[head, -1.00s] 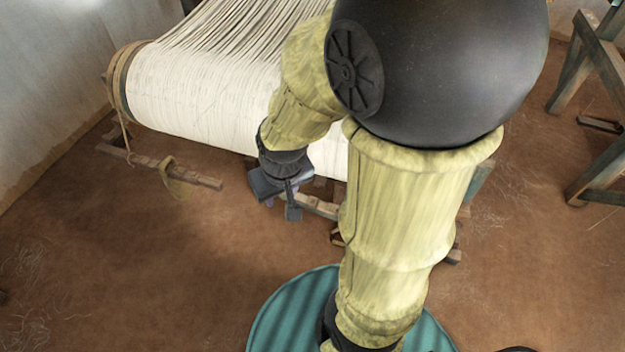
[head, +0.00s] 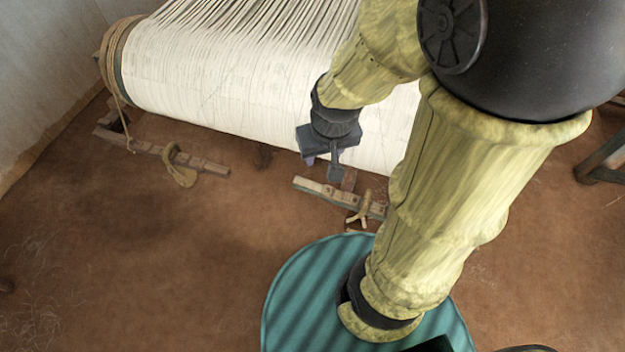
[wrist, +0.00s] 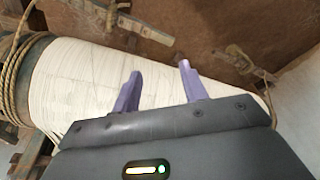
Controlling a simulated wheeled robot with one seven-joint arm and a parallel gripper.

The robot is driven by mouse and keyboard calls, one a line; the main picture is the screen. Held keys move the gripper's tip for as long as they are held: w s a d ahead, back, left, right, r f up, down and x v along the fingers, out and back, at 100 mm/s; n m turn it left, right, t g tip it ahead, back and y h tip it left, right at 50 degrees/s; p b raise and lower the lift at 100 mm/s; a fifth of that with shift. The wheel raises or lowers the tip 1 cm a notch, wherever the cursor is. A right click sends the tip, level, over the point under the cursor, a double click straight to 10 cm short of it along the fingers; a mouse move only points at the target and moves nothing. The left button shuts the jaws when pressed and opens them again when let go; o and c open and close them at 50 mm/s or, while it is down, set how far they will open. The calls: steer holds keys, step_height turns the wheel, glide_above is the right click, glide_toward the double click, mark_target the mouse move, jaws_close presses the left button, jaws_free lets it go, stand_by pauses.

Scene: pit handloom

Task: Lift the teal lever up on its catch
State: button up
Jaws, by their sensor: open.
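I cannot make out a teal lever in either view now; my arm covers part of the loom's right side. My gripper (head: 325,168) hangs over the front edge of the white warp roll (head: 210,95) in the head view. In the wrist view its two purple fingers (wrist: 158,70) are apart with nothing between them, and the white warp roll (wrist: 85,85) lies behind them. A short wooden bar (head: 315,187) with a forked tan piece (head: 359,208) lies just below and right of my gripper in the head view.
Another wooden bar (head: 140,145) with a tan loop (head: 181,170) is at the left. Rope (head: 112,60) wraps the roll's left end. A wooden frame (head: 600,160) stands at the right edge. The brown floor (head: 150,260) at front left is clear.

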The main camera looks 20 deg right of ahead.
steer(key=shift+o, duration=0.5)
steer(key=shift+a+f, duration=0.1)
steer(key=shift+f, duration=0.15)
steer(key=a+f+n+g+h+b, duration=0.2)
steer(key=f+n+h+b, duration=0.15)
steer(key=f+n, duration=0.45)
steer(key=w+a+f+n+g+h+b, duration=0.1)
steer(key=f+n+g+h+b, duration=0.15)
steer(key=f+n+b, duration=0.5)
steer(key=a+f+n+g+h+b, duration=0.1)
steer(key=a+f+n+h, duration=0.15)
steer(key=f+n, duration=0.55)
steer(key=w+a+f+n+t+h+b, duration=0.2)
steer(key=a+f+n+t+h+b, duration=0.1)
steer(key=f+n+t, duration=0.3)
steer(key=w+a+f+n+t+h+b, duration=0.3)
steer(key=a+f+n+t+h+b, duration=0.1)
steer(key=f+n, duration=0.4)
steer(key=n+t+h+b, duration=0.1)
steer(key=n+t, duration=0.1)
steer(key=shift+w+a+f+t, duration=0.15)
steer(key=shift+a+f+t, duration=0.05)
steer(key=shift+t, duration=0.15)
steer(key=shift+d, duration=0.1)
steer(key=x, duration=1.7)
steer(key=shift+r, duration=0.15)
steer(key=shift+d, duration=0.15)
